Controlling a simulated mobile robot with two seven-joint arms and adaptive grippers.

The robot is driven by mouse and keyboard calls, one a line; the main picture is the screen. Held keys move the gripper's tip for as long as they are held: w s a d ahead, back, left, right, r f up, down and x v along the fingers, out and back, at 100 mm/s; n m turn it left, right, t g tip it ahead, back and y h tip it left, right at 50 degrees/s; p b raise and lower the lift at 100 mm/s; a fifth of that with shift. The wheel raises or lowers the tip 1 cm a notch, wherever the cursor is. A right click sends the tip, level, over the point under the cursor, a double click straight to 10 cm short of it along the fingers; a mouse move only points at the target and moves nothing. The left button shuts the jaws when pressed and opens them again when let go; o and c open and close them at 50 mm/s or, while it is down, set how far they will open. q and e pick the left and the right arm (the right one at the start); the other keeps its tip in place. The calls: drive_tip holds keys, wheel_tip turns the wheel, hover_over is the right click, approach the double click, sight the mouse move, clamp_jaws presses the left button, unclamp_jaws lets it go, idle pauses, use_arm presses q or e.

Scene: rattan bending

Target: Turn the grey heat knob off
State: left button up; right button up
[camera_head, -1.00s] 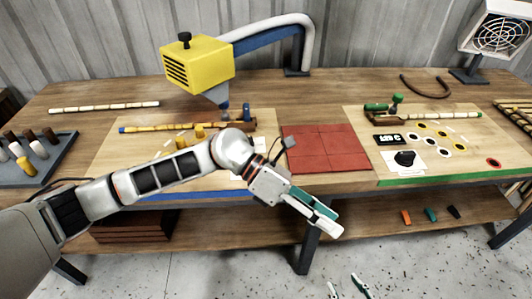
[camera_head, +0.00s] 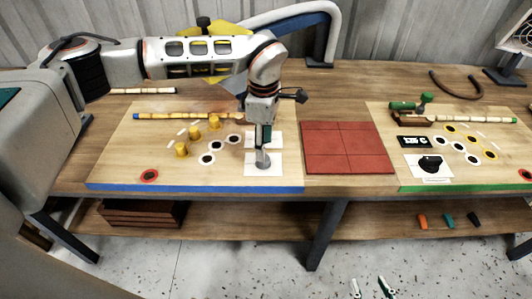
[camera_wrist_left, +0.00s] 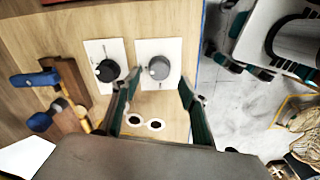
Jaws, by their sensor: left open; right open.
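The grey heat knob (camera_wrist_left: 159,67) sits on a white plate near the blue front edge of the left board. In the head view it shows at the lower end of my left gripper (camera_head: 263,148), which points down over it. In the left wrist view my left gripper (camera_wrist_left: 160,88) is open, its two teal fingers spread to either side of the knob. I cannot tell whether they touch it. My right gripper (camera_head: 372,288) shows only its fingertips at the bottom edge of the head view, apart and empty, over the floor.
A black knob (camera_wrist_left: 107,71) on its own white plate is close beside the grey one. Yellow pegs (camera_head: 182,149) and white-ringed holes (camera_head: 207,159) lie left of the gripper. Red tiles (camera_head: 345,147) lie to its right. Another black knob (camera_head: 430,164) is on the green-edged board.

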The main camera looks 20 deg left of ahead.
sight(267, 164)
use_arm(q)
drive_tip(key=shift+f, duration=2.35)
drive_tip(key=c, duration=1.1)
